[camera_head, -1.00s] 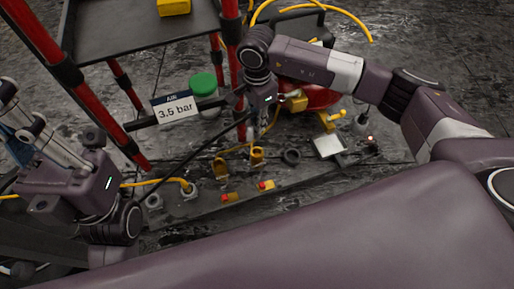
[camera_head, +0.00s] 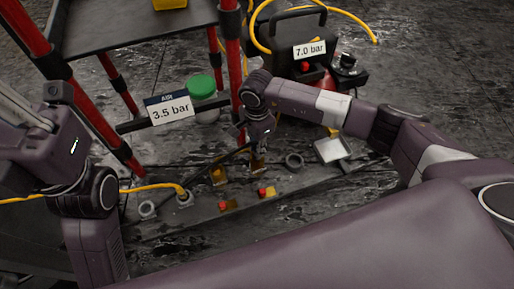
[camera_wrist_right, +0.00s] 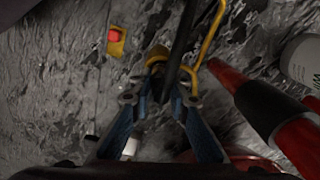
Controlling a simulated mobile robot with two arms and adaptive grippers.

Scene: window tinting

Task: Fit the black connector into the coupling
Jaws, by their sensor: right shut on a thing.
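My right gripper (camera_head: 258,146) points down just above the right one of two brass couplings (camera_head: 257,166) on the dark floor plate. In the right wrist view its blue fingers (camera_wrist_right: 160,86) are closed around the black connector, which is mostly hidden between them. A black hose (camera_wrist_right: 182,38) runs up from the fingers. A brass coupling (camera_wrist_right: 157,55) shows right beyond the fingertips. I cannot tell whether the connector touches it or is inside it. The other brass coupling (camera_head: 219,174) stands to the left. My left arm is at the left edge, its fingers outside the picture.
A red-legged cart stands at the left with a "3.5 bar" sign (camera_head: 169,108). A compressor labelled "7.0 bar" (camera_head: 309,49) stands behind. Two red buttons (camera_head: 263,192) and a black ring (camera_head: 294,161) are on the plate. A green-lidded jar (camera_head: 201,87) stands behind.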

